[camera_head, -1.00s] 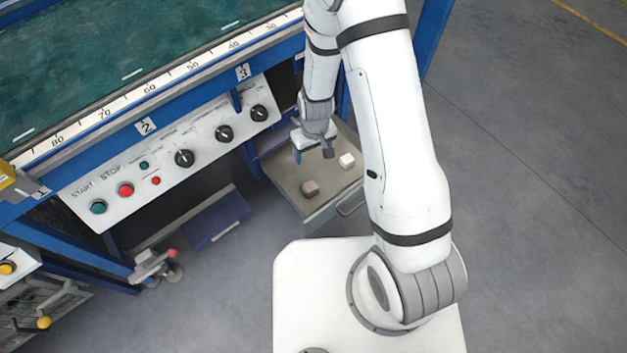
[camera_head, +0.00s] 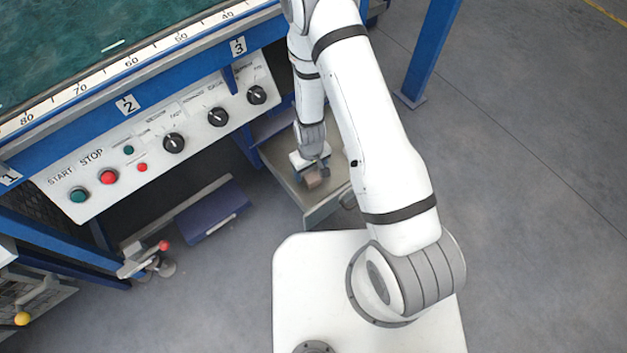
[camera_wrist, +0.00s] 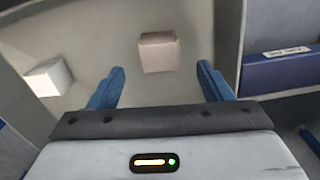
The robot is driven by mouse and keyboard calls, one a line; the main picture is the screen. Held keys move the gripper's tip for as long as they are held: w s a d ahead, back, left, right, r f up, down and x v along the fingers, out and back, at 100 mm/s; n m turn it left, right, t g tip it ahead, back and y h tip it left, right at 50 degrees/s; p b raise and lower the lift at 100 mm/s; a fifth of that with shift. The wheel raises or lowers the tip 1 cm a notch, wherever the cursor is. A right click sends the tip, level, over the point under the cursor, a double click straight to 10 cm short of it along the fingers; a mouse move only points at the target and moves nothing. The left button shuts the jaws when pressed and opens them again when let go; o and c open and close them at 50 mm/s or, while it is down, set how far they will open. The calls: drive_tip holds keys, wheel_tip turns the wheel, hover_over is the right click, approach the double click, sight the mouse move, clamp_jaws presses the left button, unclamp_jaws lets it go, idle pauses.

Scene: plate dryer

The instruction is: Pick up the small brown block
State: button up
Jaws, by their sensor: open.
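The small brown block (camera_wrist: 159,52) lies on the drawer floor in the wrist view, ahead of and between my two blue fingers. My gripper (camera_wrist: 160,82) is open, and nothing is between its fingertips. In the head view the brown block (camera_head: 313,181) shows just below my gripper (camera_head: 311,168), partly covered by it. Whether the fingers are level with the block or above it is hard to tell.
A white block (camera_wrist: 47,77) lies at the left in the wrist view, near the drawer wall. The open drawer (camera_head: 318,213) has raised walls around the blocks. A control panel (camera_head: 160,140) with knobs and buttons stands left of the drawer.

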sight(311, 175)
wheel_tip(311, 175, down, 4)
drive_tip(key=b, duration=0.4)
drive_tip(key=shift+f, duration=0.25)
drive_tip(key=shift+s, duration=0.1)
drive_tip(key=shift+r, duration=0.1)
drive_tip(key=c, duration=1.2)
drive_tip(key=shift+o, duration=0.2)
